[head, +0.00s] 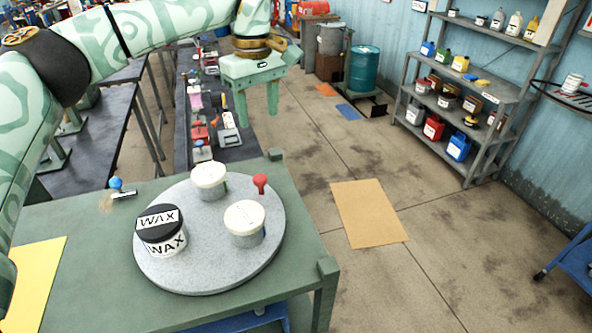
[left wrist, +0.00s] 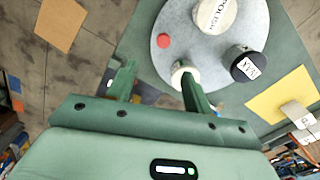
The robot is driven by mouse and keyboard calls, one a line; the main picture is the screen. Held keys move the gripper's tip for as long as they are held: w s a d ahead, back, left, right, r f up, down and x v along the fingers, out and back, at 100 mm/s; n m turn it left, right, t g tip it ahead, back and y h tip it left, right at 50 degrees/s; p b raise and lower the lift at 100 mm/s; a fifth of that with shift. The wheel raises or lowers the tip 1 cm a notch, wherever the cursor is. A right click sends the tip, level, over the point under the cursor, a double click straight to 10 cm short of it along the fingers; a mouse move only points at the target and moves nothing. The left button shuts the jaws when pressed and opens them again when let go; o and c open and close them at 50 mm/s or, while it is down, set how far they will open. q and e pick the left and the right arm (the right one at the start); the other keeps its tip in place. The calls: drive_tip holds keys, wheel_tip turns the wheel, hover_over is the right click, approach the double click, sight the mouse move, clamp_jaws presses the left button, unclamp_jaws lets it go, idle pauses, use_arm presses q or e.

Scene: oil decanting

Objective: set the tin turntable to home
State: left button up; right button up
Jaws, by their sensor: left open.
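The round grey speckled turntable (head: 205,275) lies on the green table; it also shows in the left wrist view (left wrist: 182,22). It carries a black-and-white WAX tin (head: 162,238) at the left, a white-lidded tin (head: 209,182) at the back and another (head: 245,224) at the right. A red knob (head: 260,183) stands at its back-right rim. A blue-topped piece (head: 116,184) sits on the table beyond the rim at the left. My left gripper (head: 258,108) is open and empty, raised above and behind the turntable. In the left wrist view one finger partly covers a tin (left wrist: 184,73).
The green table (head: 80,290) has a raised post at its back-right corner and another at its right corner. A yellow sheet (head: 32,275) lies at its left. Dark benches (head: 100,140) stand behind. A loaded shelf (head: 440,100) stands far right.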

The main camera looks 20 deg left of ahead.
sight(260, 177)
use_arm(q)
drive_tip(key=f, duration=0.5)
drive_tip(key=f+p, duration=0.1)
drive_tip(key=f, duration=0.4)
drive_tip(key=s+a+f, duration=0.1)
drive_tip(key=f, duration=0.4)
drive_tip(key=shift+a+f+p, duration=0.1)
drive_tip(key=shift+f+p, duration=0.1)
drive_tip(key=shift+p, duration=0.2)
drive_tip(key=shift+w+f, duration=0.15)
drive_tip(key=shift+f, duration=0.3)
drive_tip(key=shift+c, duration=0.5)
clamp_jaws()
use_arm(e)
drive_tip(key=a+r, duration=0.2)
drive_tip(key=shift+s+a, duration=0.15)
drive_tip(key=shift+a, duration=0.25)
